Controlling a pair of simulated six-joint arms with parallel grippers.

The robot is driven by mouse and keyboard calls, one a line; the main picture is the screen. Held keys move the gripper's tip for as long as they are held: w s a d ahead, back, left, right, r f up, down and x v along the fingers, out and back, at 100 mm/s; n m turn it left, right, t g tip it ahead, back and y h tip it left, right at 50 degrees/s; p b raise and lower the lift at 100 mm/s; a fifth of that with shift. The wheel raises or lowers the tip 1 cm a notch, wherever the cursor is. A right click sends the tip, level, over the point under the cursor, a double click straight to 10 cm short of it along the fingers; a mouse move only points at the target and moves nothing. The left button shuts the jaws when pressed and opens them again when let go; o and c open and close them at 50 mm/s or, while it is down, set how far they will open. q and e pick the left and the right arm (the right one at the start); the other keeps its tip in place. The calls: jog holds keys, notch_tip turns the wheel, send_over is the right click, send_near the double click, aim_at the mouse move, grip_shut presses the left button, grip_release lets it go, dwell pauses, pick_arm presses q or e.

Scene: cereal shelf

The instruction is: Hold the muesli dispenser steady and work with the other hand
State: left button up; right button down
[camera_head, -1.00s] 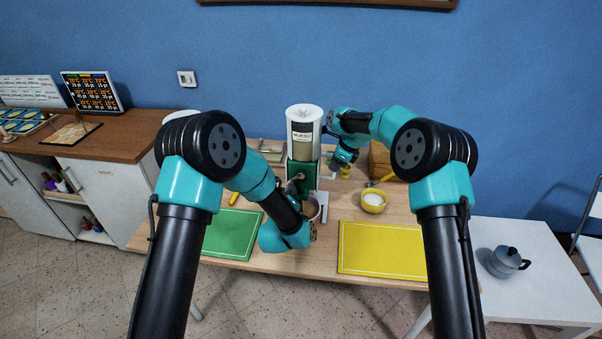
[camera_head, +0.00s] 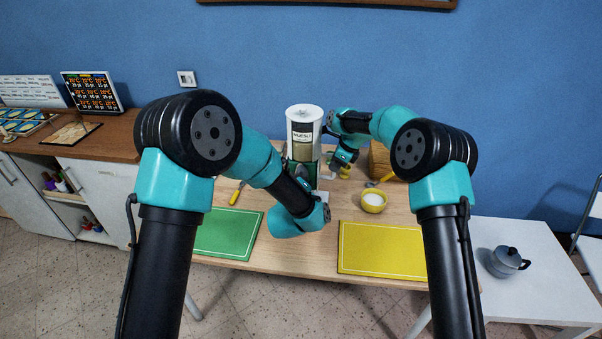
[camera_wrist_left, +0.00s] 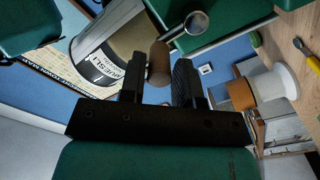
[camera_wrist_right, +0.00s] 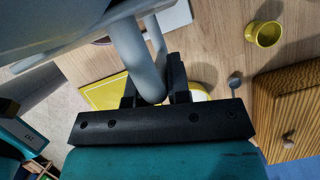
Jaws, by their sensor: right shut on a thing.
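The muesli dispenser (camera_head: 304,137) stands upright on the table, a white-lidded canister on a green body. It also shows in the left wrist view (camera_wrist_left: 108,62). My right gripper (camera_wrist_right: 153,80) is shut on its grey curved handle (camera_wrist_right: 127,45), at the dispenser's right side. My left gripper (camera_wrist_left: 158,82) is open in front of the dispenser, with the brown wooden crank knob (camera_wrist_left: 158,60) at the gap between its fingertips. The knob's metal crank shaft (camera_wrist_left: 197,23) shows beyond. In the head view my left arm hides the dispenser's lower part and the left fingertips.
A green mat (camera_head: 228,235) and a yellow mat (camera_head: 382,250) lie at the front. A yellow bowl (camera_head: 373,203) with white contents stands right of the dispenser, near a wooden box (camera_head: 380,160). A yellow-handled utensil (camera_head: 237,193) lies left. A grey pot (camera_head: 506,261) stands on the side table.

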pick_arm(q)
jog(key=o, duration=0.3)
jog(key=s+a, duration=0.1)
jog(key=s, duration=0.6)
dwell(0.6)
jog(key=shift+s, duration=0.1)
jog(key=s+a, duration=0.1)
jog(key=s, duration=0.5)
jog(key=shift+s, duration=0.3)
dwell(0.3)
pick_arm(e)
jog(key=c, duration=1)
grip_release()
